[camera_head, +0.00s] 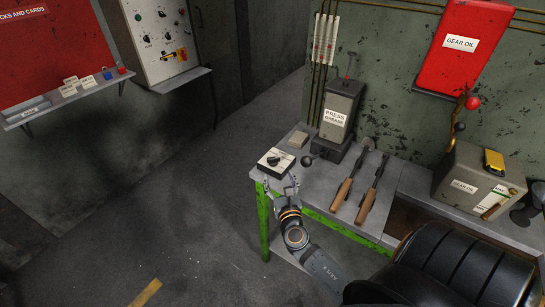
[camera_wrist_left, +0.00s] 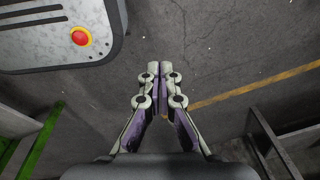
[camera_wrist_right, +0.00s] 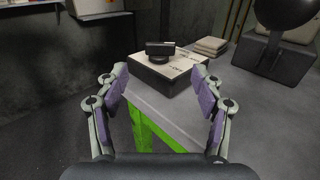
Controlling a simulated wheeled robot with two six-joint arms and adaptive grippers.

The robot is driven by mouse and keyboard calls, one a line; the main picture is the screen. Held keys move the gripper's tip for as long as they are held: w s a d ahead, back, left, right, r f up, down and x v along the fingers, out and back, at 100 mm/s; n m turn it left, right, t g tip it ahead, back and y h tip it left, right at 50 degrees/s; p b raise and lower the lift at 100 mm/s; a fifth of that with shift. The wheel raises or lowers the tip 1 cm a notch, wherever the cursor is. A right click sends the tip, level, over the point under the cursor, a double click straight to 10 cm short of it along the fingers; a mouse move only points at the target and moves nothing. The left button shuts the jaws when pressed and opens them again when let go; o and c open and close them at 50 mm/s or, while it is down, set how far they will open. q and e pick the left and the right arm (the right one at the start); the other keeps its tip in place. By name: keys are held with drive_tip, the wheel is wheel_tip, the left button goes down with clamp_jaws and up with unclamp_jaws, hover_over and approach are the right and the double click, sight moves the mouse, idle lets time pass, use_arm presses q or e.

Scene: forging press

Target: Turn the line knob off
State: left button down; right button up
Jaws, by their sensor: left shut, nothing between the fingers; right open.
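A small box with a pale top (camera_head: 270,166) sits at the near-left corner of the grey workbench (camera_head: 318,181). In the right wrist view the knob (camera_wrist_right: 160,48) shows a flat bar grip on a round base. My right gripper (camera_head: 281,184) is at the bench corner, just in front of the box. It is open and empty, its fingers (camera_wrist_right: 157,88) apart on either side of the view, short of the box. My left gripper (camera_wrist_left: 160,70) is shut and empty above the floor.
A press grease dispenser (camera_head: 341,108) with a black ball-ended lever stands behind the box. Two wooden-handled tools (camera_head: 359,184) lie to the right. A wall panel with knobs (camera_head: 158,35) hangs at upper left. Open floor lies left of the bench.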

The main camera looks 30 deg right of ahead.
sight(274, 160)
drive_tip(key=p+x, duration=0.1)
drive_tip(key=x, duration=0.4)
drive_tip(key=shift+w+d+r, duration=0.1)
drive_tip(key=shift+w+r, duration=0.1)
drive_tip(key=x, duration=0.3)
drive_tip(key=shift+f, duration=0.25)
drive_tip(key=shift+w+d, duration=0.25)
drive_tip(key=shift+w, duration=0.35)
drive_tip(key=c, duration=0.4)
use_arm(q)
drive_tip(key=shift+s+a+r, duration=0.1)
drive_tip(key=shift+s+r, duration=0.2)
drive_tip(key=shift+s, duration=0.25)
drive_tip(key=shift+s+r, duration=0.3)
drive_tip(key=shift+s, duration=0.2)
use_arm(e)
drive_tip(key=c, duration=0.8)
